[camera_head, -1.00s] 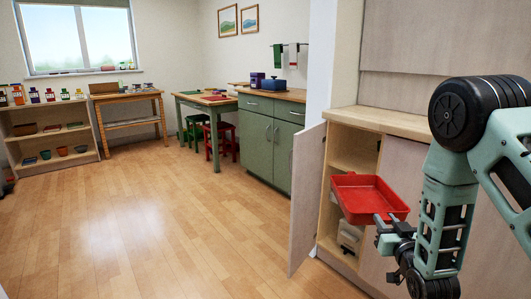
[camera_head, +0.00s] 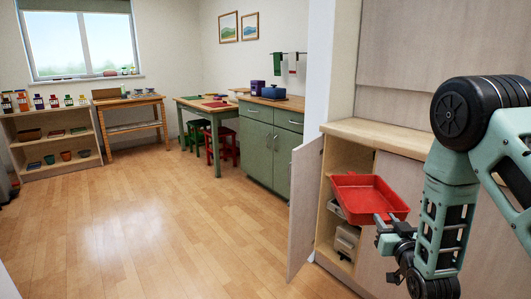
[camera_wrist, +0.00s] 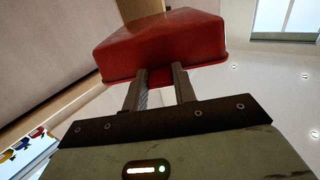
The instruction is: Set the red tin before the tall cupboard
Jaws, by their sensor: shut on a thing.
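The red tin (camera_head: 368,197) is a shallow open tray with sloped sides. It hangs in the air in front of the open cupboard at right, level and apparently empty. My gripper (camera_head: 386,222) is shut on its near edge. In the wrist view the two fingers (camera_wrist: 161,82) meet the rim of the red tin (camera_wrist: 160,45), and its outer side faces the camera. I cannot tell which of the cupboards in view is the tall cupboard.
An open pale door (camera_head: 305,205) stands out left of the low cupboard, whose worktop (camera_head: 385,135) is bare. Grey-white items (camera_head: 345,240) sit on its shelves. A green cabinet (camera_head: 270,150), a table with stools, and shelves (camera_head: 55,140) stand farther back. The wooden floor (camera_head: 160,220) is clear.

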